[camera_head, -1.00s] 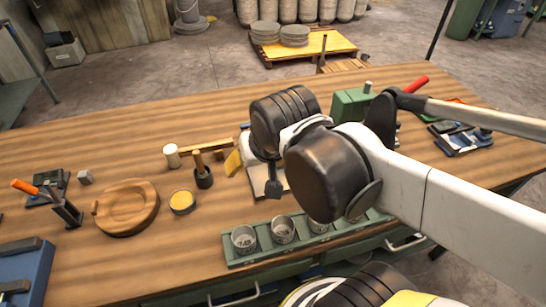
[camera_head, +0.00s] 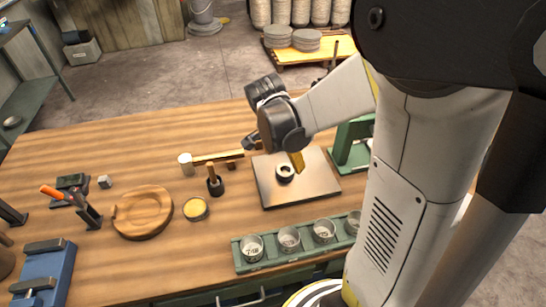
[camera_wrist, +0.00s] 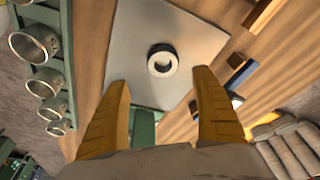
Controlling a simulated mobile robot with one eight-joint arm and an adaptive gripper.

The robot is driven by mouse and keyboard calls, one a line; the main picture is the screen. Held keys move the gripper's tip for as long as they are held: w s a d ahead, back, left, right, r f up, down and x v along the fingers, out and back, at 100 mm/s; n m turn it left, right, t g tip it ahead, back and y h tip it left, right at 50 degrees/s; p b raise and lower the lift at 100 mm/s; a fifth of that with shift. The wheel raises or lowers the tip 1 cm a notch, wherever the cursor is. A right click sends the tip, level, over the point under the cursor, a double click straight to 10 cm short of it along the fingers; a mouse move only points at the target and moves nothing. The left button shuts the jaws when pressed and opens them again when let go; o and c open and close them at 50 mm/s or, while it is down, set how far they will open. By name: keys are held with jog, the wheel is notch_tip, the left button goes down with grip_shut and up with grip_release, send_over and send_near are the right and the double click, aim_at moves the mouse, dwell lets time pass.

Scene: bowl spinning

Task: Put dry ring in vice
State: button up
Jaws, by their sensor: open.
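A small dark ring (camera_head: 285,172) lies flat on a grey square plate (camera_head: 318,186) on the bench. In the wrist view the ring (camera_wrist: 162,60) shows a pale upper face and lies between and just beyond the fingertips. My gripper (camera_head: 297,161) hangs above the plate beside the ring; one yellow finger shows in the head view. In the wrist view my gripper (camera_wrist: 163,79) is open, with nothing between its yellow fingers. A blue clamp-like block (camera_head: 45,272) sits at the front left; I cannot tell for certain that it is the vice.
A green rack (camera_head: 285,254) with several metal cups stands in front of the plate. A green machine (camera_head: 352,145) is behind right. A wooden bowl (camera_head: 142,213), a yellow-topped tin (camera_head: 195,209) and a mallet (camera_head: 214,182) stand to the left.

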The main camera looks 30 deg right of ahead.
aim_at(285, 171)
jog(key=x, duration=0.2)
jog(key=shift+f+b, duration=0.35)
jog(key=shift+f, duration=0.05)
jog(key=b+x, duration=0.1)
jog(key=x, duration=0.2)
jog(key=b+x, duration=0.1)
jog(key=x, duration=0.1)
jog(key=shift+w+a+b, duration=0.3)
jog(key=c, duration=1.5)
